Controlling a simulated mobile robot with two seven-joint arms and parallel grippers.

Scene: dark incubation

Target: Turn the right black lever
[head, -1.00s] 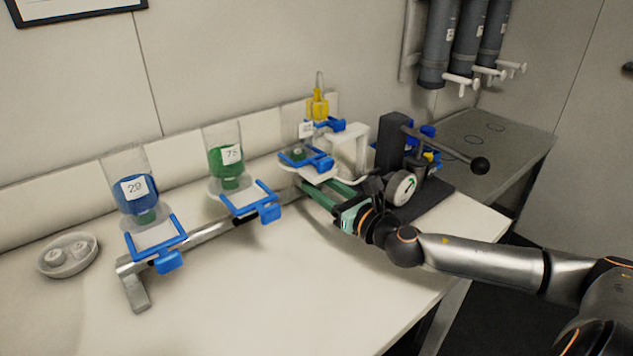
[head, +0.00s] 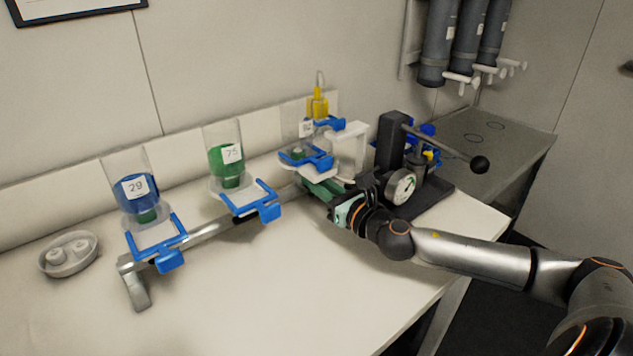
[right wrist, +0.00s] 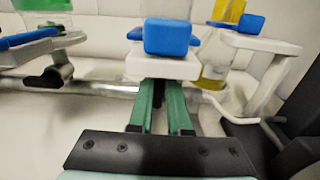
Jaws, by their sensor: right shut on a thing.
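My right gripper (head: 322,188) has green fingers and reaches under the right-hand funnel (head: 297,153) on the rail. In the right wrist view the fingers (right wrist: 161,105) lie close together, below a white block with a blue clip (right wrist: 167,37). They are shut on the right black lever (right wrist: 159,94), of which only a dark sliver shows between them. Its turn angle cannot be made out. A similar black lever (right wrist: 48,78) sits on the rail to the left, under the green vessel. My left gripper is not in view.
A metal rail (head: 208,233) carries blue holders with a blue-filled vessel (head: 138,190) and a green-filled one (head: 229,166). A black press with a gauge (head: 402,187) and ball-ended handle (head: 480,164) stands close right of my gripper. The table front (head: 290,290) is clear.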

